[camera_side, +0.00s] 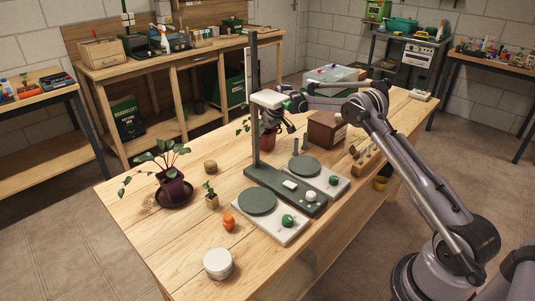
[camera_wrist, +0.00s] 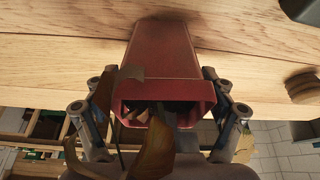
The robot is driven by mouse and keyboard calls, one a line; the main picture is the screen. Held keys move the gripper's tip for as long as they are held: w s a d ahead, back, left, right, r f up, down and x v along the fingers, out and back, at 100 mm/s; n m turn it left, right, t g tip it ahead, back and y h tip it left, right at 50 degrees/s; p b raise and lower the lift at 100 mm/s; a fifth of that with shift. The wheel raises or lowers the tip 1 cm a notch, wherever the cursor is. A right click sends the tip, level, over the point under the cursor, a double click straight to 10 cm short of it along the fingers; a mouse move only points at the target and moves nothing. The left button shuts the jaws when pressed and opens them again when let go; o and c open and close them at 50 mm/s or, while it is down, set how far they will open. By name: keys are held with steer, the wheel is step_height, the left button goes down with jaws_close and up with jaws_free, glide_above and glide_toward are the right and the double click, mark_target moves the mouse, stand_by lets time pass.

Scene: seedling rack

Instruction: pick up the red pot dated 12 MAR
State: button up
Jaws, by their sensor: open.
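A red pot (camera_side: 267,142) with a leafy plant stands on the wooden table, behind the dark upright post in the side view. In the wrist view the red pot (camera_wrist: 163,60) fills the middle, its open rim toward the camera, with soil and yellowish leaves at the mouth. A small tan label is on its side; no date can be read. My gripper (camera_wrist: 158,88) is open, with one finger on each side of the pot. I cannot tell whether either finger touches it. In the side view my gripper (camera_side: 283,122) is at the pot's upper right.
The dark post (camera_side: 254,100) rises close to the pot from a base with round plates. A brown box (camera_side: 326,130) stands to the right.

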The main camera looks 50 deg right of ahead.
steer(key=c, duration=1.3)
steer(key=shift+c, duration=0.2)
